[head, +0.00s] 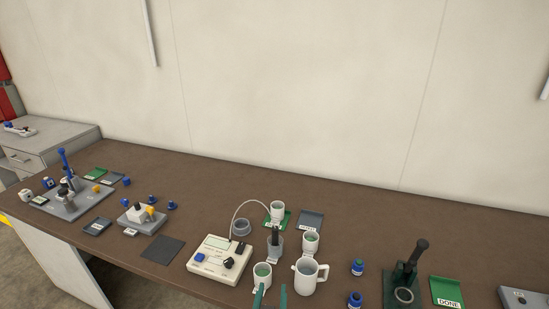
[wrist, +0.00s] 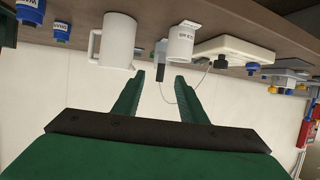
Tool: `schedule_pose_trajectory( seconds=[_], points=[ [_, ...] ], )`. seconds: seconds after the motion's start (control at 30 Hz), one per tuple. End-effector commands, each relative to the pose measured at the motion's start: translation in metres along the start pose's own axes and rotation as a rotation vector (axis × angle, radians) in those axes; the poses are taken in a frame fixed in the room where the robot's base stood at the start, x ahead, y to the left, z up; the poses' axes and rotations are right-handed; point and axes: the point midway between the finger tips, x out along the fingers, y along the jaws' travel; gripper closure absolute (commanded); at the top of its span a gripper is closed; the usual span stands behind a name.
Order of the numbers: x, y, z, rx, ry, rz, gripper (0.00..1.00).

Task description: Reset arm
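My gripper (head: 271,291) shows at the bottom edge of the head view as two green fingertips, just in front of the cups on the brown table. In the wrist view, which is upside down, the two green fingers of my gripper (wrist: 160,76) stand apart with nothing held between them. The rest of my arm is out of the head view. A white mug (head: 307,275) is right of the fingertips, and a white cup (head: 262,274) is just behind them. The mug (wrist: 115,42) and a labelled white cup (wrist: 181,44) also show beyond the fingers in the wrist view.
A white meter box (head: 213,262) stands left of the cups. Blue-capped bottles (head: 357,267), a dark green stand with an upright handle (head: 404,280) and a green DONE mat (head: 446,291) are to the right. A dark mat (head: 163,250) lies bare. The wall behind is clear.

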Motion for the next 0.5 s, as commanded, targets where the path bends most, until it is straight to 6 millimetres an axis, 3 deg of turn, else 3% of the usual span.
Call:
schedule_pose_trajectory(
  seconds=[0.27, 0.5],
  points=[
    [-0.016, -0.001, 0.036, -0.004, 0.009, -0.018, 0.62],
    [-0.05, 0.001, 0.088, -0.007, 0.023, -0.042, 0.62]
  ],
)
